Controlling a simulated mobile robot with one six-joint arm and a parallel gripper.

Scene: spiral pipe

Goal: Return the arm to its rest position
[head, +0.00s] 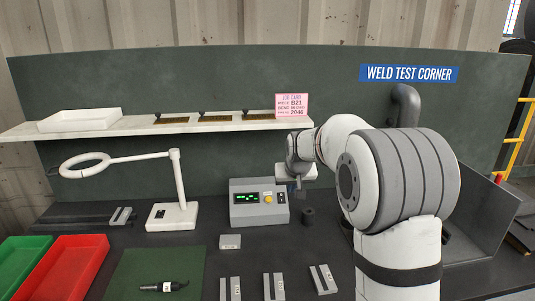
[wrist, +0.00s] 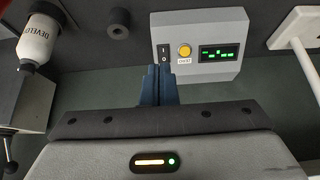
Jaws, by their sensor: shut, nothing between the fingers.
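My arm rises at the right of the head view, and its white and grey links hide part of the bench and back panel. My gripper (head: 296,187) hangs at the right front of a grey control box (head: 258,203) with a green display and a yellow button. In the wrist view the two dark blue fingers of my gripper (wrist: 159,72) are together with nothing between them. Their tips lie in the picture beside the control box (wrist: 225,52), near its black switch and yellow button (wrist: 184,50). I cannot tell whether they touch it.
A white ring lamp (head: 175,190) stands left of the box. A dark cylinder (head: 308,216) is close by on the right. A white developer bottle (wrist: 40,35) shows in the wrist view. Several grey blocks, red (head: 66,267) and green trays, and a shelf (head: 215,125) surround the space.

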